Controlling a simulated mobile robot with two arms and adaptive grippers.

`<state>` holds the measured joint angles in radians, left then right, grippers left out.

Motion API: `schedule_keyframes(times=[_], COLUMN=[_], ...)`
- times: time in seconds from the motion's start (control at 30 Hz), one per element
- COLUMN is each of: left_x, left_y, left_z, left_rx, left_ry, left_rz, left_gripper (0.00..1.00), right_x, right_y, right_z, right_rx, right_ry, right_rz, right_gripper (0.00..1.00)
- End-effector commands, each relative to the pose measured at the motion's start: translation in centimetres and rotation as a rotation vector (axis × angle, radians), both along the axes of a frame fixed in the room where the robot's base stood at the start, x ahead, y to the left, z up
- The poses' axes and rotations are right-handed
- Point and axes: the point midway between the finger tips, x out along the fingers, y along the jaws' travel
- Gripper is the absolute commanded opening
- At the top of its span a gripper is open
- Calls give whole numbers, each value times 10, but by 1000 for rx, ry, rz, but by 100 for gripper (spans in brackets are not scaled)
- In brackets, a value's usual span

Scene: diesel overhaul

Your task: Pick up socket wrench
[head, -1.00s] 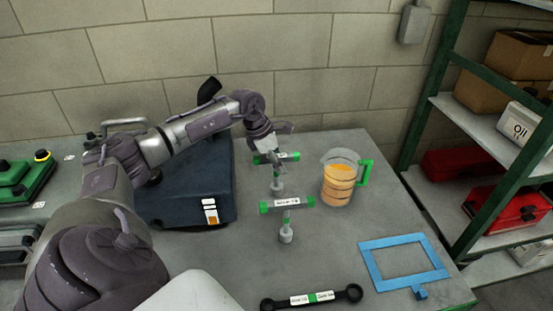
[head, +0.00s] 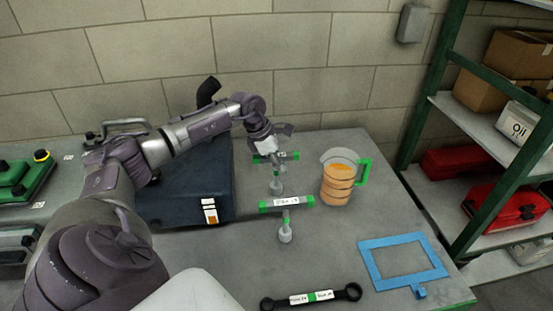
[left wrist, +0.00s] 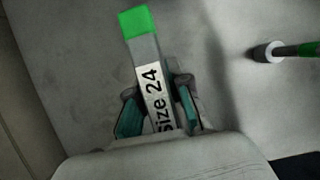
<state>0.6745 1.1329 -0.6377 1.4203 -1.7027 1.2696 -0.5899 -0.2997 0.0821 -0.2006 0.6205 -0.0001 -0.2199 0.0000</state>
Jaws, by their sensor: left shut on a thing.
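Two T-shaped socket wrenches with green-ended handles and grey sockets stand on the grey workbench (head: 345,230). My left gripper (head: 272,154) is at the far socket wrench (head: 277,185), with its fingers partly hidden in the head view. In the left wrist view, the gripper (left wrist: 158,112) is shut on that wrench's handle (left wrist: 148,62), which has a "size 24" label and a green end. The near socket wrench (head: 286,204) stands free in front of it, and part of a wrench (left wrist: 285,50) shows at the right in the wrist view. My right gripper is out of view.
A clear jug (head: 337,185) with orange contents and a green handle stands right of the wrenches. A dark case (head: 185,200) lies left. A black spanner (head: 338,294) and a blue frame (head: 372,270) lie in front. The block wall is close behind; shelving stands right.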

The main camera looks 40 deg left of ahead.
Motion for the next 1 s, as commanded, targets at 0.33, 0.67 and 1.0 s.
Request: schedule_keyframes(times=[0.33,0.67,1.0], left_x=[2,-19,-43], left_y=[0,-43,-94], left_z=[18,67,102], left_rx=[1,3,0], left_ry=[-8,-8,-4], left_rz=[-1,-7,-2], left_gripper=[0,0,0], right_x=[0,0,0], right_y=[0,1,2], right_z=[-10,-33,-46], right_rx=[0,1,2], right_ry=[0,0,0], right_rz=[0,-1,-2], right_gripper=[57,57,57])
